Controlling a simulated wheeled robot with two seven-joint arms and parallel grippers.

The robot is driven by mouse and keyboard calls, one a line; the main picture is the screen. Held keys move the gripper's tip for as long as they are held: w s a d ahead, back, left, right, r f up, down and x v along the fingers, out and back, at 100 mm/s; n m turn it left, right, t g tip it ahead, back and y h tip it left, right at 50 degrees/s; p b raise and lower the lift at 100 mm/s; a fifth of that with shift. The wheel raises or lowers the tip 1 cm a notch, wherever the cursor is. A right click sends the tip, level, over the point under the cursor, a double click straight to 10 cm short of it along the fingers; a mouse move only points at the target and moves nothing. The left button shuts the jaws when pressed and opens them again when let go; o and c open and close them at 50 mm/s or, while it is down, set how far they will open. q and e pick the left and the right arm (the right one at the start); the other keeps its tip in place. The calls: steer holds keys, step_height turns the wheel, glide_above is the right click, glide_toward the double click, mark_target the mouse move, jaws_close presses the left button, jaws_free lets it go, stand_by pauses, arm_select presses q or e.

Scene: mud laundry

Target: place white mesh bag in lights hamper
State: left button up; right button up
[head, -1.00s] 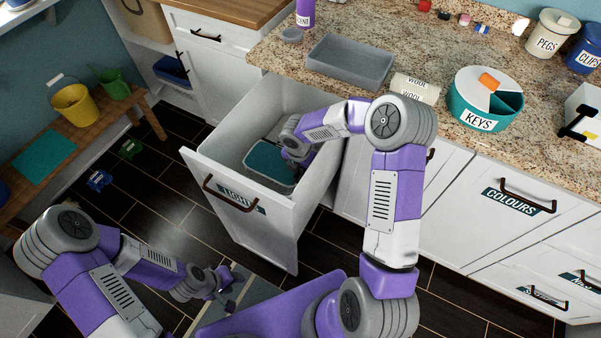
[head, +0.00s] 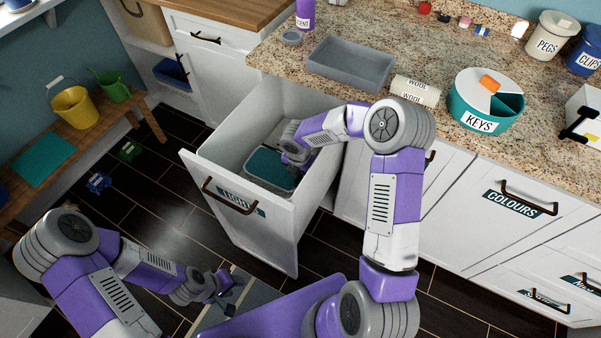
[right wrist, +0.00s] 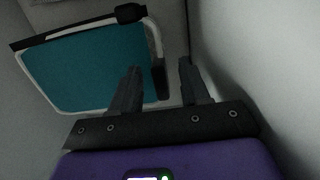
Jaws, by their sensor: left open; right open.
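The lights hamper (head: 187,164) is a white pull-out bin, standing open, with a partly blocked label on its front. Inside lies a flat teal piece (head: 268,166) with a white rim and dark fittings. It may be the white mesh bag, but I cannot tell for sure. It also shows in the right wrist view (right wrist: 85,65). My right gripper (right wrist: 159,65) is down inside the hamper, open, with one finger overlapping the teal piece's edge in view. Nothing shows gripped between its fingers. My left gripper (head: 229,284) is open and empty, low in front of the hamper.
The granite counter (head: 445,135) holds a grey tray (head: 350,65), a wool roll (head: 414,90) and a keys tub (head: 486,100). The closed colours hamper (head: 490,215) is at the right. A wooden bench (head: 90,130) with buckets stands at the left.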

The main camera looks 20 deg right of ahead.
step_height(320, 180, up, 11)
steer(key=s+a+p, duration=0.1)
steer(key=p, duration=0.3)
steer(key=shift+r, duration=0.2)
